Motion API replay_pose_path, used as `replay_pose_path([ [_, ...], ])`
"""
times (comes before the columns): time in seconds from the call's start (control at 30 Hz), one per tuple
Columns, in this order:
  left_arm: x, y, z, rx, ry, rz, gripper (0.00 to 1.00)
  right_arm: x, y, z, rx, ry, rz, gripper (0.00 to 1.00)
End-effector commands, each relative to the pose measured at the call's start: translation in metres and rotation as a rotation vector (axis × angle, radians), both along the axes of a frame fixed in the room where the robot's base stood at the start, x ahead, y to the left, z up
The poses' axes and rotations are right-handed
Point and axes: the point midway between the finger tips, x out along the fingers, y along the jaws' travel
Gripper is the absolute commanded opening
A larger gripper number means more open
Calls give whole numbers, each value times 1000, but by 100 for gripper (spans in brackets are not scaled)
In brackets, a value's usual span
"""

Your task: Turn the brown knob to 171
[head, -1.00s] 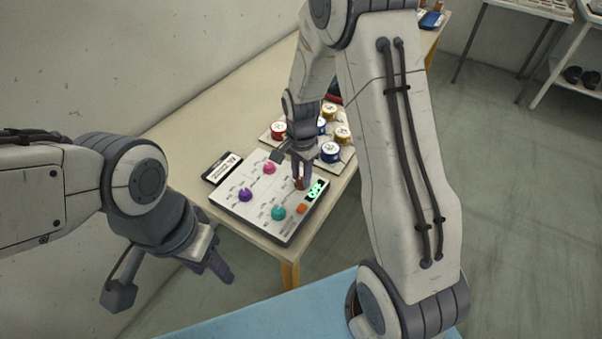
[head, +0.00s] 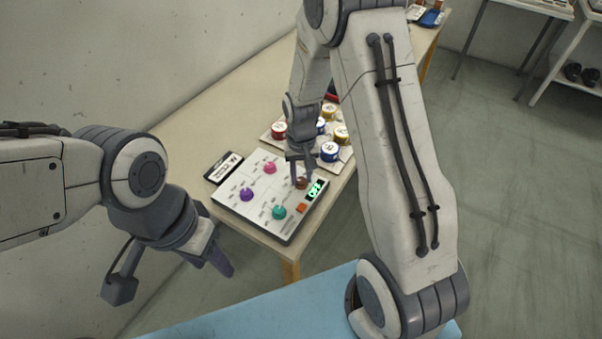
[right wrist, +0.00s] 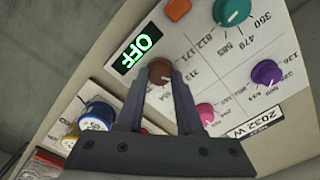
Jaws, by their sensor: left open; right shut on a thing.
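The brown knob (right wrist: 159,70) sits on a white control panel (right wrist: 228,85), beside a green-lit display (right wrist: 136,48) reading OFF. My right gripper (right wrist: 158,80) is shut on the knob, one finger on each side. The number 171 is printed near the knob, next to 812; where the knob's mark points I cannot tell. In the head view the knob (head: 301,184) shows below the right gripper's fingers (head: 300,172). My left gripper (head: 172,277) is open and empty, off to the left in front of the table.
The panel also carries teal (head: 279,212), purple (head: 246,195) and pink (head: 270,168) knobs and an orange button (head: 302,208). The wooden table (head: 205,125) is clear further back.

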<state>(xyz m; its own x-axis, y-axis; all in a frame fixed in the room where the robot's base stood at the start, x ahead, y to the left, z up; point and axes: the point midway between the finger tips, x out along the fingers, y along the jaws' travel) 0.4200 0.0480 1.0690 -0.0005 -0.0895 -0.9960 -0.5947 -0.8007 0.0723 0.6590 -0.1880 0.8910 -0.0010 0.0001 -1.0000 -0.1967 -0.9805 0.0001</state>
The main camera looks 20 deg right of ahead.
Motion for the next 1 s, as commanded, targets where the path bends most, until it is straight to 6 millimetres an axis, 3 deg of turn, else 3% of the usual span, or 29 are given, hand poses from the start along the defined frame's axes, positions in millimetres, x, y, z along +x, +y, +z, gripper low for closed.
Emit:
replay_pose_path([
  [0.6, 0, 0, 10, 0, 0, 0, 50, 1, 0, 2, 0, -3, 571, 0],
  [1.0, 0, 0, 13, 0, 0, 0, 50, 1, 0, 1, -1, -4, 812, 0],
])
